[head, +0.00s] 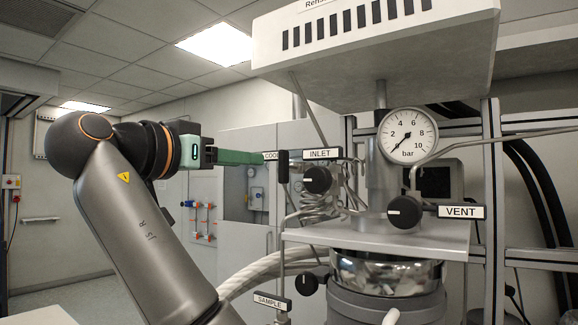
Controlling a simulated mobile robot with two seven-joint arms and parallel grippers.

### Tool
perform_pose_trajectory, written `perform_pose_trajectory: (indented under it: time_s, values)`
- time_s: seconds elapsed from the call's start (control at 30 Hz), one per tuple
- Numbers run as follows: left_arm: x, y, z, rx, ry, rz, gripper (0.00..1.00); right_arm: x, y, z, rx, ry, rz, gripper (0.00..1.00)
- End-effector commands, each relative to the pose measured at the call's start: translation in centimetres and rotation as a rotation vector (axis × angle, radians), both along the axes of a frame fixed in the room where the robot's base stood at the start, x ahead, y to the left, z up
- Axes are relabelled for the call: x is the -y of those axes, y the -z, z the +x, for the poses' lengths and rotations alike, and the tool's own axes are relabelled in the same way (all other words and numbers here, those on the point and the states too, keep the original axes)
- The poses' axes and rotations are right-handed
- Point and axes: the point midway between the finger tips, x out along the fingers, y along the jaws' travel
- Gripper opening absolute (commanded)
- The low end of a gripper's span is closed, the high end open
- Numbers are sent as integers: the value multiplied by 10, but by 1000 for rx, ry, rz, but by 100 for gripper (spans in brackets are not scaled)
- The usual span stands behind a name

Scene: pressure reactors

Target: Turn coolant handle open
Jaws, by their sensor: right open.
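My right gripper (262,158) reaches in from the left with its green fingers level and pointing right. It is open, seen side-on, and its tips end just left of the coolant label (270,156), of which only "COO" can be read. A black upright handle (283,166) stands right beside that label, just past the fingertips. In this view a small gap shows between tips and handle; the depth between them is hard to tell. My left gripper is not in view.
Right of the handle are the INLET knob (317,180), the VENT knob (404,212) and a pressure gauge (407,136). The SAMPLE knob (306,284) sits below. Thin coiled tubes and a metal reactor head (387,272) crowd the right side. The room behind my arm is open.

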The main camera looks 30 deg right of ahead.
Motion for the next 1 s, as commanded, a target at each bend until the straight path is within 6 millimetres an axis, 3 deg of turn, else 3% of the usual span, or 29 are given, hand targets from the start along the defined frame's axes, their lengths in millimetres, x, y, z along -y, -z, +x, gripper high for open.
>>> perform_pose_trajectory:
  time_s: [0.17,0.6,0.8,1.0]
  values:
    - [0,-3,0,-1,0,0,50,20,-1,6,2,6,2,46]
    - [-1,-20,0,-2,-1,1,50,97,-2,39,1,3,1,46]
    - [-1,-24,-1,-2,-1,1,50,112,-1,46,0,1,0,46]
    - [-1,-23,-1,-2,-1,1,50,115,0,47,1,0,0,46]
